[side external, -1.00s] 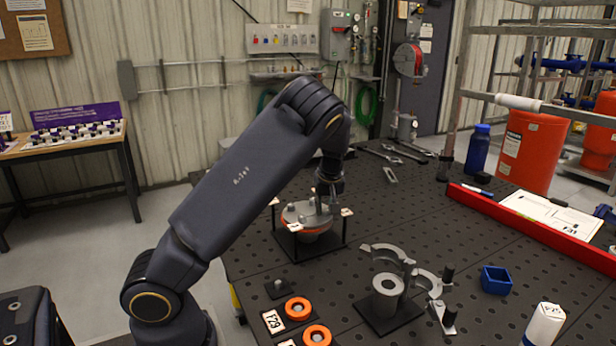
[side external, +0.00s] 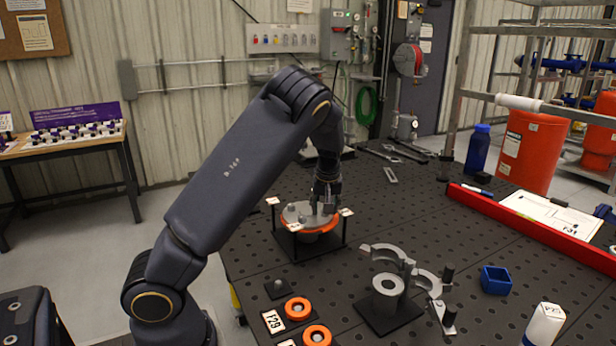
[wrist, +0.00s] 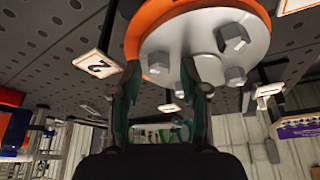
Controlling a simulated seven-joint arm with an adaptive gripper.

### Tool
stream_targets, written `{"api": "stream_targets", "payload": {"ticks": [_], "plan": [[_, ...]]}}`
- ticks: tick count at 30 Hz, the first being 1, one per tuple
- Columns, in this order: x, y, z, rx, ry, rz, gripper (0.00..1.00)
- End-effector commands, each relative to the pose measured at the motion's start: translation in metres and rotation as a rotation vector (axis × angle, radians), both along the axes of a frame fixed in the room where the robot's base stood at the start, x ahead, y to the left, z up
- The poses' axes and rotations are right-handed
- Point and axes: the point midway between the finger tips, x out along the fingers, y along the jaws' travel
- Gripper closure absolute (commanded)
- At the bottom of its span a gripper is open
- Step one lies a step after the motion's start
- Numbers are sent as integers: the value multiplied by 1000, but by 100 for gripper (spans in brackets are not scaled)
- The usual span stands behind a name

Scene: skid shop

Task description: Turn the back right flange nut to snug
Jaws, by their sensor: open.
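The flange (side external: 297,212) is a grey disc with an orange ring (side external: 318,231) under its edge, held on a dark stand with small white number tags. My gripper (side external: 324,207) is pointing down over the right side of the disc. In the wrist view the flange (wrist: 205,50) fills the top, with several grey hex nuts on its face. My open gripper (wrist: 160,68) has one finger on each side of a nut (wrist: 158,62) near the disc's edge. I cannot tell whether the fingers touch it. In the side view the fingers partly hide the nuts there.
Open grey clamp halves and a cylinder (side external: 388,285) stand right of the flange stand. Orange rings (side external: 298,308) lie in front. Wrenches lie at the back.

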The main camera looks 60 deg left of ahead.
Motion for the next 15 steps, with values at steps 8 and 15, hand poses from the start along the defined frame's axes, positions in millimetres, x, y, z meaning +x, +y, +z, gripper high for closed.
{"api": "stream_targets", "payload": {"ticks": [8, 15], "plan": [[-4, -13, 34, 0, -6, -5, 52], [-11, -25, 65, 0, -3, -3, 52]]}}
